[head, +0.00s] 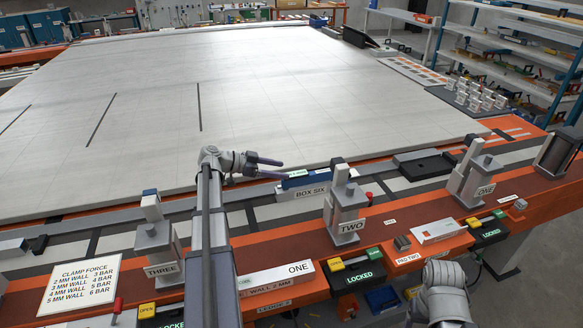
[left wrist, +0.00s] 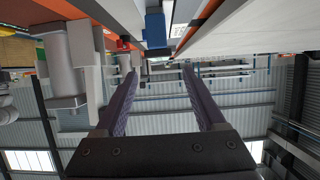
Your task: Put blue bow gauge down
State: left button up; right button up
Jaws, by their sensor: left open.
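The blue bow gauge (head: 306,181) lies along the top of the white block labelled BOX SIX (head: 304,192), at the near edge of the large pale panel. My left gripper (head: 277,169) is open just left of the gauge, its fingers pointing toward it. In the left wrist view the open fingers (left wrist: 157,75) have nothing between them. A blue piece, seemingly the gauge (left wrist: 155,28), is ahead of the fingertips there, apart from them. My right gripper is not in view; only part of my right arm shows at the bottom right.
Clamp posts THREE (head: 157,243), TWO (head: 345,207) and ONE (head: 474,175) stand along the orange rail. A black tray (head: 427,165) lies right of BOX SIX. A clamp force sign (head: 82,285) is at the lower left. The large panel (head: 270,90) is mostly clear.

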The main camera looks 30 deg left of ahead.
pick_arm(q)
jog(key=shift+v, duration=1.2)
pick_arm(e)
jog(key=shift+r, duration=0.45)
